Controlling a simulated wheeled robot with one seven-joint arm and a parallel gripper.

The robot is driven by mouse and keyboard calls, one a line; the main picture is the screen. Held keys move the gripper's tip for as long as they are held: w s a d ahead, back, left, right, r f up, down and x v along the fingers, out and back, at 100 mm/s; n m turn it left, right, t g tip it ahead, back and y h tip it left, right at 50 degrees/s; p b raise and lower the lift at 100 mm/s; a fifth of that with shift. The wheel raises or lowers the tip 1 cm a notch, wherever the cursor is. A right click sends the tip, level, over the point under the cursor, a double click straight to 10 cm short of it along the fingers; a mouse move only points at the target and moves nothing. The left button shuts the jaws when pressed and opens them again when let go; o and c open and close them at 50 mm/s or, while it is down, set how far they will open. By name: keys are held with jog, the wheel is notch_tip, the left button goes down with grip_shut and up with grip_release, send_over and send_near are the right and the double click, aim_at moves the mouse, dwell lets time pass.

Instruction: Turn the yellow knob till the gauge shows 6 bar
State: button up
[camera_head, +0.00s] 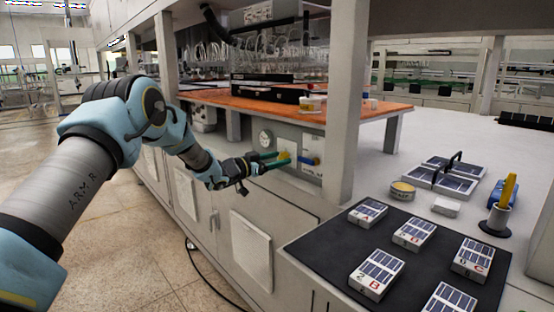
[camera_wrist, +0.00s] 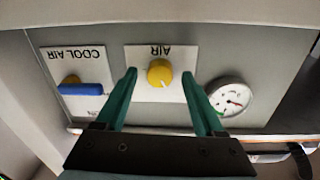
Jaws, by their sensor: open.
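The yellow knob (camera_wrist: 160,73) sits on a white plate marked AIR, upside down in the wrist view. It also shows, small, at the fingertips in the head view (camera_head: 284,155). The round gauge (camera_wrist: 230,97) has a white face and is right of the knob in the wrist view; its numbers are too small to read. It also shows in the head view (camera_head: 265,138). My gripper (camera_wrist: 160,78) is open, with its green fingers on either side of the knob. In the head view my gripper (camera_head: 281,159) reaches the panel.
A blue handle (camera_wrist: 84,89) on a COOL AIR plate is beside the knob. An orange shelf (camera_head: 350,107) overhangs the panel. A grey post (camera_head: 346,100) stands to the right. A black mat (camera_head: 330,262) holds several panel-topped blocks. Open floor lies at left.

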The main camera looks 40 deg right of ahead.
jog(key=shift+c, duration=0.3)
grip_shut()
jog(key=shift+f+b, duration=0.1)
jog(key=shift+b, duration=0.25)
